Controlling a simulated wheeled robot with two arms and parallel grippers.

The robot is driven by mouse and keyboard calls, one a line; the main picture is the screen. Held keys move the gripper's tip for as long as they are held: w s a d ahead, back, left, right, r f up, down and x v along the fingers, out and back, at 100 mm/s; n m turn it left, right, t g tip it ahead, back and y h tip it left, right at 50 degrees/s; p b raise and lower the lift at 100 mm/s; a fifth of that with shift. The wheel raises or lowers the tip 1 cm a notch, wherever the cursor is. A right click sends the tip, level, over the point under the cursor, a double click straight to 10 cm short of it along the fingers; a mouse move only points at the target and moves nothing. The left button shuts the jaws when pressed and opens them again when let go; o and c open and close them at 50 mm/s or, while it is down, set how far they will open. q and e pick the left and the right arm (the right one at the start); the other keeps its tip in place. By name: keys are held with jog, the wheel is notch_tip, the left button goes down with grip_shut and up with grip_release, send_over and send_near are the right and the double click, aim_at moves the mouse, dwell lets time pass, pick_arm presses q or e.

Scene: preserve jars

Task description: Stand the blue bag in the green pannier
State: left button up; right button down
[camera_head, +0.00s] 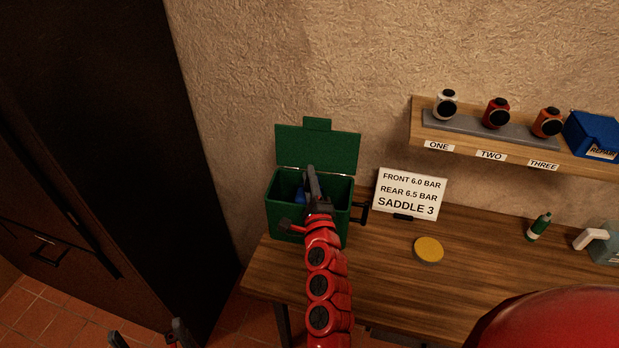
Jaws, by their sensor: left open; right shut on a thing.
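The green pannier (336,186) stands at the left end of the wooden bench with its lid (317,150) raised at the back. My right gripper (312,182) reaches over its front wall into the opening. It is shut on the blue bag (299,193), of which only a small blue part shows inside the pannier, left of the fingers. The rest of the bag is hidden, so I cannot tell whether it touches the floor of the pannier or how upright it is. My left gripper (149,336) is open and empty at the bottom left edge, low over the tiled floor.
A white sign (409,190) stands right of the pannier. A yellow disc (428,249) and a green bottle (539,227) are on the bench (480,250). A shelf (500,148) above carries several small items and a blue box (594,133). A dark cabinet (110,130) stands left.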

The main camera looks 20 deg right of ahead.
jog(key=shift+f+b, duration=0.55)
jog(key=shift+b, duration=0.15)
jog(key=shift+f, duration=0.1)
jog(key=c, duration=1.1)
grip_release()
